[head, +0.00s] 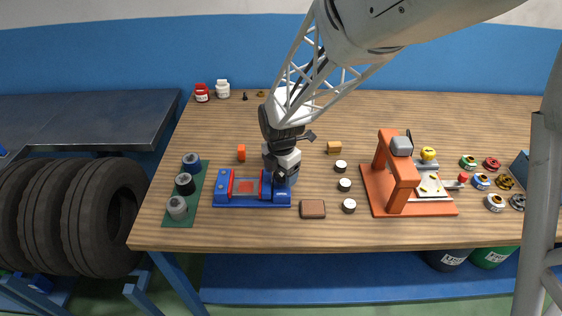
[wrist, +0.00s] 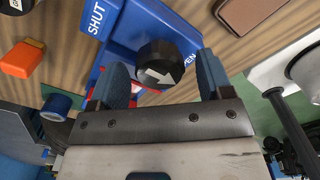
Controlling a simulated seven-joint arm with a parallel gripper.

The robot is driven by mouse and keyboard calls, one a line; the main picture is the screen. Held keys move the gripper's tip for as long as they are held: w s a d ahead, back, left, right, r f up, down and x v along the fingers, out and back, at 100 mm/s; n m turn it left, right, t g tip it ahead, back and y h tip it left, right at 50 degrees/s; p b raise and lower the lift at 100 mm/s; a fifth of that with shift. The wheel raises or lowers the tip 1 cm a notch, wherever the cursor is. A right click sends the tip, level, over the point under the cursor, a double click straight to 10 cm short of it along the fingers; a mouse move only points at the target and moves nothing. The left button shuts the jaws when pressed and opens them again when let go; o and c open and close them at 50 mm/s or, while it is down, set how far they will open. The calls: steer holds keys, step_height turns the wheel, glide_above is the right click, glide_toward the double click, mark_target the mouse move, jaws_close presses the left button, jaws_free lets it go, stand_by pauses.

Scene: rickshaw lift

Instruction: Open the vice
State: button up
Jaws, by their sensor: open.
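The vice (head: 250,204) is a blue bench vice with red jaw faces, on the front left part of the wooden table. In the wrist view its blue body (wrist: 140,28) carries the labels "SHUT" and "OPEN". Its black round knob (wrist: 160,64) bears a white arrow and lies between those labels. My gripper (head: 284,178) is at the right end of the vice in the head view and hides part of it. In the wrist view my gripper (wrist: 160,85) is open, with one finger on each side of the knob. I cannot tell whether the fingers touch it.
A brown block (head: 312,208) lies right of the vice, and an orange block (head: 241,152) behind it. Several rollers stand on a green mat (head: 196,199) to the left. An orange press (head: 397,172) stands to the right. The table's back middle is mostly clear.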

steer(key=shift+r, duration=0.1)
steer(key=shift+r, duration=3.8)
steer(key=shift+s+d+r, duration=0.15)
steer(key=shift+d+r, duration=0.05)
steer(key=shift+d, duration=0.05)
steer(key=s+d+r+m+t, duration=0.1)
steer(key=s+d+r+m, duration=0.5)
steer(key=s+d+m, duration=0.3)
steer(key=s+d+r+m+t, duration=0.1)
steer(key=s+d+r+m, duration=0.5)
steer(key=s+m, duration=0.9)
steer(key=shift+d+m+t, duration=0.3)
steer(key=shift+d+m, duration=1.15)
steer(key=shift+m, duration=0.25)
steer(key=shift+s, duration=0.1)
